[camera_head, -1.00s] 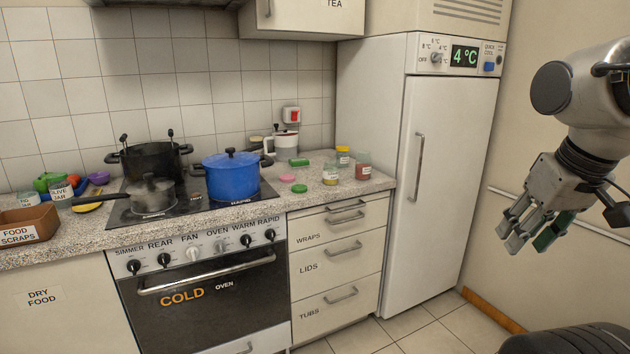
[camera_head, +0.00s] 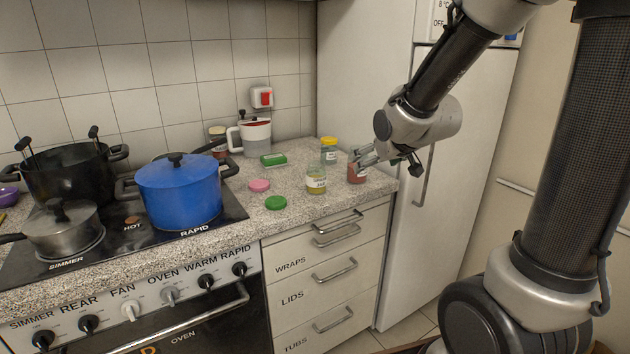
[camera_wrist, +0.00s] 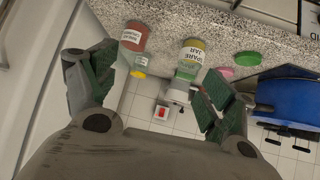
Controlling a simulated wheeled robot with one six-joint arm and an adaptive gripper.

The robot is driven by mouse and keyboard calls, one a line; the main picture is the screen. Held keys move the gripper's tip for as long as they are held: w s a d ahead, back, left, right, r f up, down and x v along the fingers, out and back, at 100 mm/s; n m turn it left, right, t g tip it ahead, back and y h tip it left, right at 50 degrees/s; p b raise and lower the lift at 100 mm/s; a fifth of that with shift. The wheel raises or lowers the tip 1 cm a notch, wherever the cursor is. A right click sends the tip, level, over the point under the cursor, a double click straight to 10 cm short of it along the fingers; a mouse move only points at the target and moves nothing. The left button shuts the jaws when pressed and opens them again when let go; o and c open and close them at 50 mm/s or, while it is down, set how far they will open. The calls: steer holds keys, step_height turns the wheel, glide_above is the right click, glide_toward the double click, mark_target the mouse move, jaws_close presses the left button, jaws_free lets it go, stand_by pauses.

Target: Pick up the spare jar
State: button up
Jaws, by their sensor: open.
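The spare jar (camera_head: 316,180) stands upright on the counter near its front edge, with yellow-green contents. Its SPARE JAR label reads upside down in the wrist view (camera_wrist: 188,58). My gripper (camera_head: 366,157) is open, up by the jar of red contents (camera_head: 356,174), to the right of the spare jar. In the wrist view my gripper's fingers (camera_wrist: 156,84) are spread wide with nothing held between them. The spare jar shows beyond them, toward the right-hand finger. I cannot tell whether a finger touches the red jar.
A yellow-lidded jar (camera_head: 328,152) stands behind the spare jar. A green lid (camera_head: 276,203), a pink lid (camera_head: 259,185) and a green block (camera_head: 273,159) lie to the left. A blue pot (camera_head: 180,193) sits on the hob. The tall fridge (camera_head: 463,160) bounds the right.

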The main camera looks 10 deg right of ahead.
mark_target(320, 183)
steer(key=w+a+f+t+y, duration=0.1)
steer(key=w+a+f+t, duration=0.1)
steer(key=w+f, duration=0.1)
steer(key=w+a+f+n+t+y, duration=0.1)
steer(key=w+a+f, duration=0.2)
steer(key=f, duration=0.1)
steer(key=w+a+f+t+y, duration=0.2)
steer(key=w+a+f, duration=0.1)
steer(key=w+f, duration=0.1)
steer(key=shift+a+f+n+t, duration=0.25)
steer(key=shift+f+n+t, duration=0.05)
steer(key=shift+n, duration=0.1)
steer(key=shift+s+a+f+t+y, duration=0.15)
steer(key=shift+a+f+t+y, duration=0.15)
steer(key=shift+a+f+t, duration=0.1)
steer(key=x, duration=0.7)
steer(key=shift+w+d+f, duration=0.15)
steer(key=shift+w+d, duration=0.05)
steer(key=shift+w, duration=0.15)
steer(key=c, duration=1.3)
